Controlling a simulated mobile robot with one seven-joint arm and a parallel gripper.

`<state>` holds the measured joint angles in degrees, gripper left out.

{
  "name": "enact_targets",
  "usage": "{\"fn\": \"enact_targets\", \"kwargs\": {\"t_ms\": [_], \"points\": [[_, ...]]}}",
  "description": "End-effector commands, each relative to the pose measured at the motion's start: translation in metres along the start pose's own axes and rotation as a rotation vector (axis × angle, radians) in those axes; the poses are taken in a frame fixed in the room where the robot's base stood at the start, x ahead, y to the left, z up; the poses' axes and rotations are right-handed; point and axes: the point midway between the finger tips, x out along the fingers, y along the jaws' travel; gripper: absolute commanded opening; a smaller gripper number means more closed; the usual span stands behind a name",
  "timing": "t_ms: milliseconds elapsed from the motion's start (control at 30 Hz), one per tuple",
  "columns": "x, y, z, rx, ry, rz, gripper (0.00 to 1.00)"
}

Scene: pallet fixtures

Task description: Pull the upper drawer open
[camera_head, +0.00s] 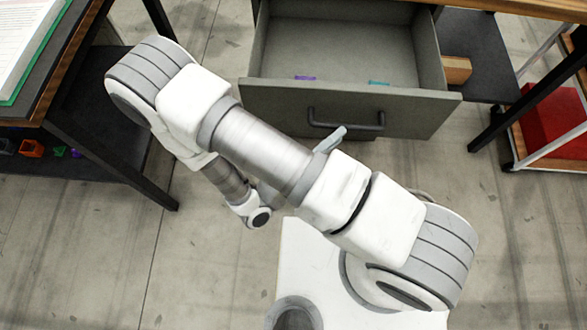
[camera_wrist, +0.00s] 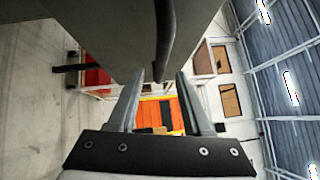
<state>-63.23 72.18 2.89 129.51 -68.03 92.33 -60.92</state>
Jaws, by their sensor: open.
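The upper drawer (camera_head: 270,105) is grey and stands pulled well out from under the wooden top, its inside showing. Its dark bar handle (camera_head: 346,124) is on the front face. In the wrist view the grey drawer front (camera_wrist: 105,30) fills the upper left, and the handle (camera_wrist: 164,45) runs down toward the space between the fingertips. My gripper (camera_wrist: 160,78) is open, one finger on each side of the handle's lower end. I cannot tell whether either finger touches it. In the head view a pale finger shows by the handle; my arm hides most of the gripper.
A small purple piece (camera_head: 305,78) and a teal piece (camera_head: 379,83) lie in the drawer. A dark-legged table (camera_head: 98,120) stands at left. A cart with a red box (camera_head: 553,118) stands at right. Bare floor (camera_head: 500,240) lies at lower right.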

Motion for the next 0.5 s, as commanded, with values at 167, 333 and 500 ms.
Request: {"fn": "enact_targets", "kwargs": {"t_ms": [167,333,500], "points": [[-0.047,0.0,0.001,0.001,-0.003,0.004,0.5],[-0.085,0.0,0.0,0.0,-0.002,0.002,0.5],[-0.111,0.0,0.0,0.001,-0.001,0.002,0.5]]}}
